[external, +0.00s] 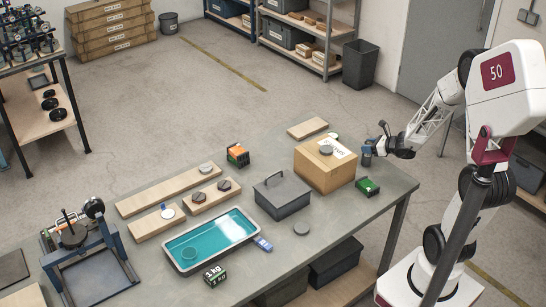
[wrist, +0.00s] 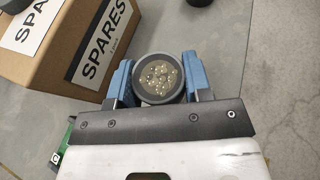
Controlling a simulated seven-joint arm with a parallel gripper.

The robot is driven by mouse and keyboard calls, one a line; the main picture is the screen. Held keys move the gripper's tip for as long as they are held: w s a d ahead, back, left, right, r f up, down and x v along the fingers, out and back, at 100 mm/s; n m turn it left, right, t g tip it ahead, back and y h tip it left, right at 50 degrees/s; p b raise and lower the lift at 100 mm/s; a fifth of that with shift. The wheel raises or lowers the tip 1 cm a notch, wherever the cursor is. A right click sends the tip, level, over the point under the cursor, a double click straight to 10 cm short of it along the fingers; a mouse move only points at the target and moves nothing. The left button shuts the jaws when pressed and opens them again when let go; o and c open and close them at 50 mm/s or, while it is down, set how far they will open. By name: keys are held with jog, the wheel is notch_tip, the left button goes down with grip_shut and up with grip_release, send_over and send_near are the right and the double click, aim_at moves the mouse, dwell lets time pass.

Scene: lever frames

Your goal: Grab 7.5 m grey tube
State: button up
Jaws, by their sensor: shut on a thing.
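A short grey round tube (wrist: 158,82) sits between the two blue fingers of my gripper (wrist: 157,76) in the wrist view. Its open top faces the camera and shows small pale bits on a brownish inside. My gripper is shut on it, with a finger against each side. In the external view my gripper (external: 374,147) is at the right end of the bench, and the tube (external: 367,160) shows as a small dark cylinder below the fingers. I cannot tell whether its base touches the bench. No length marking is readable on it.
A cardboard SPARES box (external: 325,168) stands just left of my gripper, with a green block (external: 367,187) in front. A grey lidded box (external: 282,195), a teal tray (external: 212,240) and a grey disc (external: 301,229) lie further left. The bench's right edge is close.

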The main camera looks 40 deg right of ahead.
notch_tip(320, 180, up, 10)
jog(key=shift+f, duration=0.15)
dwell(0.4)
dwell(1.1)
